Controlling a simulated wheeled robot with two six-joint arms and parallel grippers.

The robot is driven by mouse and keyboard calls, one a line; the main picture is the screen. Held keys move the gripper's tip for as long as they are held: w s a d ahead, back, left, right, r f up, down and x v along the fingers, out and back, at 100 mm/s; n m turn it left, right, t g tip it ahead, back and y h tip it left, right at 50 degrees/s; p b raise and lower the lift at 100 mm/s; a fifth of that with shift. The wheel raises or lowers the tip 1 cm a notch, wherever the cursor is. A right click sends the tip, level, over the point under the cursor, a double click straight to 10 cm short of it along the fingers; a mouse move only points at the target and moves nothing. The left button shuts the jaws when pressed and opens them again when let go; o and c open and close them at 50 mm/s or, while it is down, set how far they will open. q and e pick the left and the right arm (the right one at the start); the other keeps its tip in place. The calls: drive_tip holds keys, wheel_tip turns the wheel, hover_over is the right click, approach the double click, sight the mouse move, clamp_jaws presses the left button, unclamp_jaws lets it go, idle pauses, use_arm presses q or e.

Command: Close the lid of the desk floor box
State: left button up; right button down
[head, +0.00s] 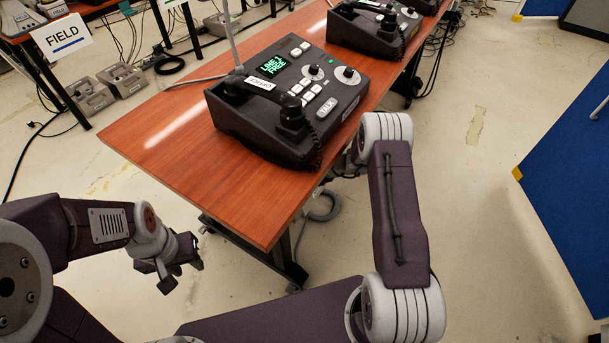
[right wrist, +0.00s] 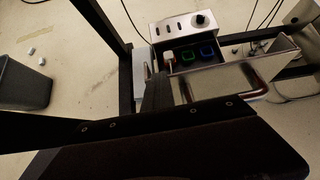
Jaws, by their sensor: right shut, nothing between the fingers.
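The right wrist view shows a metal box with a knob and switches (right wrist: 185,28), which appears to be the floor box. Its dark inside, with a green and a blue socket (right wrist: 207,50), is uncovered. A pale metal panel (right wrist: 274,55) stands tilted at its right and may be the lid. My right gripper (right wrist: 157,85) is shut and empty, just in front of the box's left part; I cannot tell whether it touches. In the head view the right gripper is hidden below the desk. My left gripper (head: 182,275) is open and empty, left of the desk's near end.
The wooden desk (head: 160,130) carries a black phone console (head: 290,100) and another behind it. In the right wrist view, a dark bin (right wrist: 22,85) stands left, and a reddish-brown bar (right wrist: 262,90) crosses near the panel.

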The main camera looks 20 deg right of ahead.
drive_tip(key=s+d+r+p, duration=0.3)
drive_tip(key=s+d+p, duration=0.1)
drive_tip(key=s+d, duration=0.7)
drive_tip(key=shift+s+r, duration=0.15)
drive_tip(key=shift+s, duration=0.05)
